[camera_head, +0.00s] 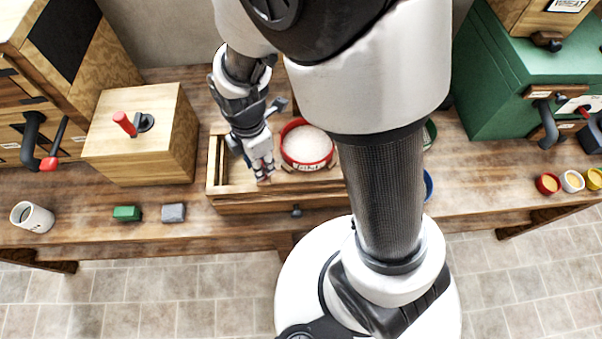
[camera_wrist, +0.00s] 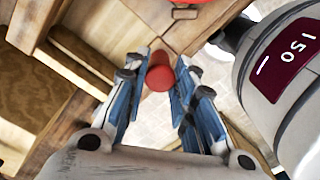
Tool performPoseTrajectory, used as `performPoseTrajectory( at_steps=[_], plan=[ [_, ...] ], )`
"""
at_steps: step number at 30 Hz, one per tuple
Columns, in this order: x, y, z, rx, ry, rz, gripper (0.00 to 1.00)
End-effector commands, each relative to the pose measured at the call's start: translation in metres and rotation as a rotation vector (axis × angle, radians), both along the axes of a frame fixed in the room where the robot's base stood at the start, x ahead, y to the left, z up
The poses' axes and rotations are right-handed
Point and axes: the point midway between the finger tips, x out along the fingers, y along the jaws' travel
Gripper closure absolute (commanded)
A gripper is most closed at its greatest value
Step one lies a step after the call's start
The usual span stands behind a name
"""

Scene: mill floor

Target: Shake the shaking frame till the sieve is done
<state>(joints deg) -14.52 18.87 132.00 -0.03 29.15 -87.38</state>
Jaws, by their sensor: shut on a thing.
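The wooden shaking frame (camera_head: 230,203) stands on the bench in the head view. A red-rimmed round sieve (camera_head: 283,149) full of white material sits in it, to the right of my gripper (camera_head: 264,172). My gripper reaches down at the frame's front left part. In the wrist view my gripper (camera_wrist: 168,75) is shut around a red knob (camera_wrist: 158,78), with a finger on each side. In the head view the fingers mostly hide this knob. Wooden parts of the frame (camera_wrist: 82,48) show on the left of the wrist view.
A wooden box with a red handle (camera_head: 185,155) stands left of the frame. A white mug (camera_head: 32,217), a green block (camera_head: 127,213) and a grey block (camera_head: 173,213) lie near the front edge. A green cabinet (camera_head: 500,85) and small coloured cups (camera_head: 572,182) stand right.

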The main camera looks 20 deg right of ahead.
Motion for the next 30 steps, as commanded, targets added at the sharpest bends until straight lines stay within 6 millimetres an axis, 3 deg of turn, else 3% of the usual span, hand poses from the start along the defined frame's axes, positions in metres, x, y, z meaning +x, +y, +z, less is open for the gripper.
performPoseTrajectory(
  at_steps=[24,30],
  plan=[
    [0.039,0.119,0.0,0.0,0.0,0.003,0.93],
    [0.045,0.137,0.0,0.0,-0.001,0.001,0.93]
  ],
)
